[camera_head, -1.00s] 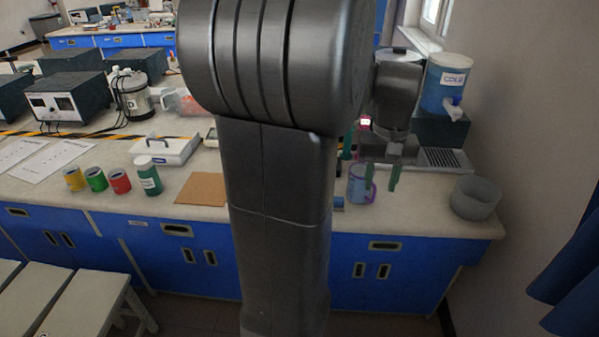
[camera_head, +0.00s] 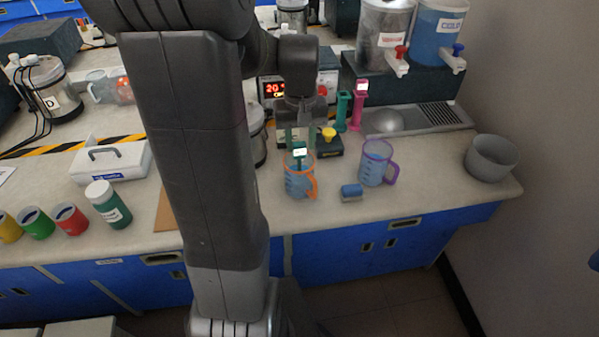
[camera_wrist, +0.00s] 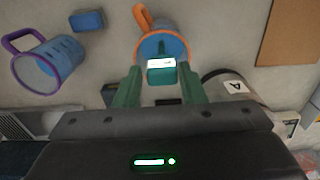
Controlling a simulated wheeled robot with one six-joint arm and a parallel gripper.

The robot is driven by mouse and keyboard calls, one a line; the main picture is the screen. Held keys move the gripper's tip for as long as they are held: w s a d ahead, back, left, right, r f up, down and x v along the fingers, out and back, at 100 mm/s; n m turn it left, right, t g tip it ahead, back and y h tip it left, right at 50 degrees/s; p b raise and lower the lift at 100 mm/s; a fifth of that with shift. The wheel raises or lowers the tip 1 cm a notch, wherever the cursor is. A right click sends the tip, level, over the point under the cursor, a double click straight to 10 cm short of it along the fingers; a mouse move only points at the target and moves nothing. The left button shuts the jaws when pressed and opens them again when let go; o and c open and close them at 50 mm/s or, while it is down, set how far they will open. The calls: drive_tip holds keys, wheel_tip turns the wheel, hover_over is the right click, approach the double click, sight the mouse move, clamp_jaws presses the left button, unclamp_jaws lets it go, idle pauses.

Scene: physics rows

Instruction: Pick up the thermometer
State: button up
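A thermometer with a green body and a lit white display (camera_head: 300,152) stands in an orange-rimmed measuring jug (camera_head: 297,186) on the bench. My gripper (camera_head: 299,146) is just above this jug, pointing down. In the wrist view, the thermometer's display (camera_wrist: 162,71) lies between the two green fingers (camera_wrist: 160,76), with a visible gap on each side. The fingers are apart and hold nothing. A second green upright device (camera_head: 341,110) and a pink one (camera_head: 357,108) stand behind, to the right.
A purple-rimmed jug (camera_head: 375,163) and a small blue block (camera_head: 351,191) are right of the orange jug. A box with a red readout (camera_head: 276,89) stands behind. A grey bowl (camera_head: 491,158) is far right. The bench front is fairly clear there.

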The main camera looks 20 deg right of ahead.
sight(299, 157)
drive_tip(key=shift+w+f, duration=0.15)
drive_tip(key=shift+f, duration=1.2)
drive_tip(key=shift+w+f, duration=0.1)
drive_tip(key=shift+f, duration=1.2)
clamp_jaws()
